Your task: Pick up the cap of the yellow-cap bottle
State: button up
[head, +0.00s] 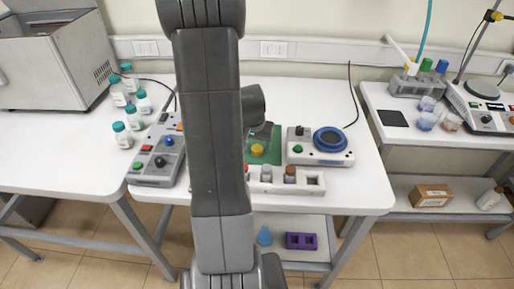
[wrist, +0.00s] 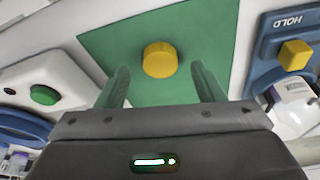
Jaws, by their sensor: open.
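The yellow cap (wrist: 160,60) is a short round disc on a green mat (wrist: 108,40). It also shows on the mat in the head view (head: 257,150), just right of my arm. No bottle shows under it. My gripper (wrist: 160,74) is open, with its two green fingers apart. In the wrist view the cap appears between and just beyond the fingertips, and nothing is held. How high the fingers are above the mat is hard to tell. In the head view my arm hides part of the mat and the gripper.
A white rack (head: 313,181) with small vials stands in front of the mat. A device with a blue round plate (head: 329,141) stands to the right, a button box (head: 155,165) to the left. Several teal-capped bottles (head: 121,134) stand further left. The table's front right is clear.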

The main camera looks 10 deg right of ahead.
jog(key=shift+x, duration=1)
jog(key=shift+c, duration=0.4)
jog(key=c, duration=1)
jog(key=shift+o, duration=0.2)
